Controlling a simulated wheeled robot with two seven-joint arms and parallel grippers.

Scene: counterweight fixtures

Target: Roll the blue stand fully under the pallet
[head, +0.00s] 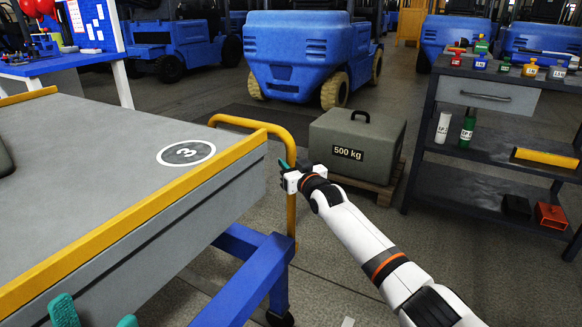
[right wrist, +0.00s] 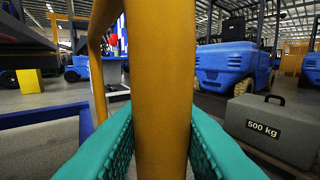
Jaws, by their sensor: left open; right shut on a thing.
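The blue stand (head: 262,265) shows at the lower middle of the head view, with a caster at its foot. Its yellow tube handle (head: 291,215) rises beside a large grey platform (head: 95,145) with yellow edges and a circled 3. Part of the blue frame is hidden below this platform. My right gripper (head: 288,172) is shut on the upright bar of the handle. In the right wrist view its teal fingers lie on both sides of the yellow bar (right wrist: 163,90). My left gripper (head: 95,314) is open at the bottom left, over the platform's near side, with only its fingertips showing.
A grey 500 kg weight (head: 356,145) sits on a low wooden pallet (head: 385,188) right of the handle. A dark shelf unit (head: 470,190) with small items stands at the right. Blue forklifts (head: 300,50) stand behind. Bare floor lies right of the stand.

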